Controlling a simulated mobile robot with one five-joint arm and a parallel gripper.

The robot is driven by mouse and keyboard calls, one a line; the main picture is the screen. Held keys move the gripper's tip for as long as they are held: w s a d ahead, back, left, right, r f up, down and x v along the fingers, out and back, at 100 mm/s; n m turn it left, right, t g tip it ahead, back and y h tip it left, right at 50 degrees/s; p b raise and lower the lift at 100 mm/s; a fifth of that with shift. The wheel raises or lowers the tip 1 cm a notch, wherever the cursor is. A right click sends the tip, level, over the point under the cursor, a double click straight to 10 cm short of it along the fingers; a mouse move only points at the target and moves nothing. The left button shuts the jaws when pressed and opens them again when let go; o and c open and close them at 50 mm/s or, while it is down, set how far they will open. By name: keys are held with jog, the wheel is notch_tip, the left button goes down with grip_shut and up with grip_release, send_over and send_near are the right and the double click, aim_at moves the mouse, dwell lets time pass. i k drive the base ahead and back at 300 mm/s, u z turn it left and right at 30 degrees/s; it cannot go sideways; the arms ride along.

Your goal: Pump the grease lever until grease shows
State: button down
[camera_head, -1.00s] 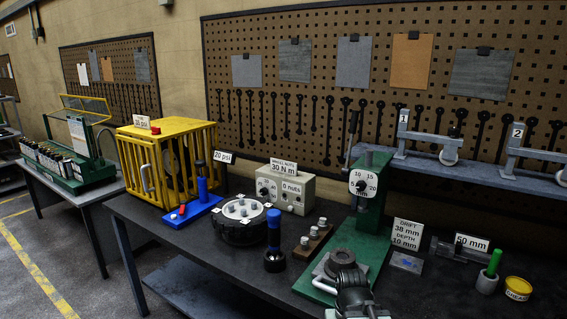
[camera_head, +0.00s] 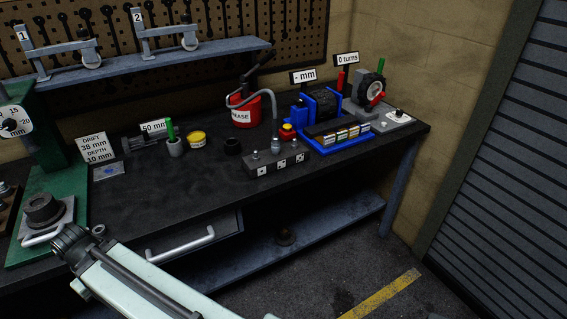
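The red grease bucket (camera_head: 243,114), labelled GREASE, stands upright at the back of the bench. Its dark pump lever (camera_head: 257,66) rises from the top and slants up to the right. A grey hose (camera_head: 275,108) arches from the bucket down to a fitting (camera_head: 275,144) at the dark block (camera_head: 276,165) with several white-marked faces. Whether grease shows at the block is too small to tell. Part of my pale arm crosses the lower left, well away from the bucket. My gripper fingers are not visible.
A blue device (camera_head: 322,108) with a row of cells stands right of the hose. The bench front in the middle is clear. A shelf (camera_head: 150,62) overhangs at the back.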

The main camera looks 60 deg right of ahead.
aim_at(271, 54)
jog(key=u, duration=0.15)
jog(key=k, duration=0.15)
jog(key=u, duration=1.65)
jog(key=i, duration=0.6)
jog(key=z, duration=4)
jog(key=i, duration=0.5)
jog(key=k, duration=0.5)
